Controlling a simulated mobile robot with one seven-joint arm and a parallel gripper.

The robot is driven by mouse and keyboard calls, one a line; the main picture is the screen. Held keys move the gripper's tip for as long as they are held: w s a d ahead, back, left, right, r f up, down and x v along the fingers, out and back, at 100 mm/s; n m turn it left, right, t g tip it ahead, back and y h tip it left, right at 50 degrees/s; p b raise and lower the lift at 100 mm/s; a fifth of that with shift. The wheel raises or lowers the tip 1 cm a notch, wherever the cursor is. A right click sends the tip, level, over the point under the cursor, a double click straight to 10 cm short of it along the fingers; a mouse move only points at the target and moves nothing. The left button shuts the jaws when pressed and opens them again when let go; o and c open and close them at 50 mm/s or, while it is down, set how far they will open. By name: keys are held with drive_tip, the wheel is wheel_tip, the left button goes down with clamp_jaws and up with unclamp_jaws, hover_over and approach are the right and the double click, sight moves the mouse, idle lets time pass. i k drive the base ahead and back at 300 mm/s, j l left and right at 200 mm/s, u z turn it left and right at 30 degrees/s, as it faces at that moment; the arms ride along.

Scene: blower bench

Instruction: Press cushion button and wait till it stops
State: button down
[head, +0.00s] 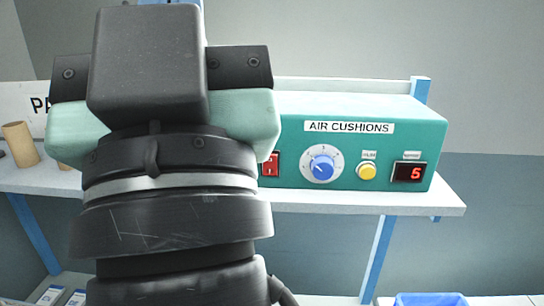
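A teal machine labelled AIR CUSHIONS (410,135) stands on a shelf in the head view. Its front has a round yellow button (367,171) under a small label too small to read. Right of the button, a display (410,172) shows a red 5. Left of it are a blue dial (321,167) and a red rocker switch (270,164). My gripper (165,90) is seen from behind, left of the switch, and covers the machine's left part. Its fingertips are hidden, so I cannot see whether it is open or holds anything. It is clearly apart from the yellow button in the picture.
The pale shelf (390,202) has blue posts and a free strip before the machine. Brown cardboard tubes (20,144) and a partly hidden sign (22,102) are at left. A blue bin (430,299) sits low right. Small boxes (60,296) lie low left.

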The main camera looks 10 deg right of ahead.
sight(367, 172)
drive_tip(key=l+u, duration=0.15)
drive_tip(key=l, duration=0.25)
drive_tip(key=k+l+u, duration=0.1)
drive_tip(key=l, duration=0.3)
drive_tip(key=k+l+u, duration=0.15)
drive_tip(key=l, duration=0.25)
drive_tip(key=l+u, duration=0.15)
drive_tip(key=l, duration=0.25)
drive_tip(key=k+l+u, duration=0.1)
drive_tip(key=l, duration=0.25)
drive_tip(key=k, duration=0.1)
